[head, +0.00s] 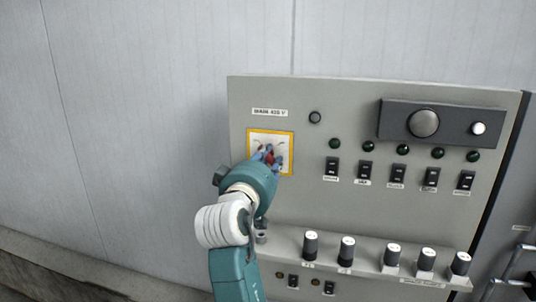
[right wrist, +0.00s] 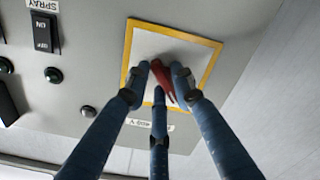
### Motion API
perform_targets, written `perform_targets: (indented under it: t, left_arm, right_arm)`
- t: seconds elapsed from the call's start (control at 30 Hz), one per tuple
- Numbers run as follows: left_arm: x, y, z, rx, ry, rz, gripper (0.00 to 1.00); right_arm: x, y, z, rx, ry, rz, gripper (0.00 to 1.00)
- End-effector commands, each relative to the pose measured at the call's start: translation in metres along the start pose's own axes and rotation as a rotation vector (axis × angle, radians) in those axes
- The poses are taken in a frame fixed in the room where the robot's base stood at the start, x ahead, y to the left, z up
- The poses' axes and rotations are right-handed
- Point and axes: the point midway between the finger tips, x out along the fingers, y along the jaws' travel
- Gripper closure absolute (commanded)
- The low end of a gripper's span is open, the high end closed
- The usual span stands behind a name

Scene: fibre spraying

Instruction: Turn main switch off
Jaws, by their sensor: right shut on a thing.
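The main switch is a red handle (right wrist: 162,80) on a white plate with a yellow border (right wrist: 205,42), seen in the right wrist view. In the head view the yellow-bordered plate (head: 286,135) sits at the upper left of the grey control panel, under a "MAIN" label (head: 270,112). My right gripper (right wrist: 162,78) has its blue fingers closed around the red handle. In the head view the right gripper (head: 268,157) covers much of the handle. In the right wrist view the handle lies slanted between the fingers. My left gripper is not in view.
The panel (head: 370,215) carries a row of black rocker switches (head: 398,173) with dark green lamps above. Several white-topped black knobs (head: 347,248) stand on a ledge below. A dark box with a round grey knob (head: 424,123) is at upper right. The wall left is bare.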

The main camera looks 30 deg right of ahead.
Motion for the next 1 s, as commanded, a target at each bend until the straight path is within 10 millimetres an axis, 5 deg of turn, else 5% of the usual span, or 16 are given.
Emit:
perform_targets:
  t: [0.67, 0.7, 0.73, 1.0]
  left_arm:
    - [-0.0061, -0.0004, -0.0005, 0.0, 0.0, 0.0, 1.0]
    - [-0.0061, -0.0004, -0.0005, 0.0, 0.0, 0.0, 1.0]
    - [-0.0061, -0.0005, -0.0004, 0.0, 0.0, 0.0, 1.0]
    - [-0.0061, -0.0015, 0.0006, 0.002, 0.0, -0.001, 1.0]
  right_arm:
    - [0.0003, 0.0046, -0.0029, -0.057, 0.007, 0.01, 1.0]
    - [0.0003, 0.0046, -0.003, -0.057, 0.007, 0.01, 0.7]
    - [0.0003, 0.0047, -0.0031, -0.057, 0.007, 0.01, 0.65]
    - [0.0001, 0.0026, -0.0019, -0.057, 0.004, 0.005, 0.65]
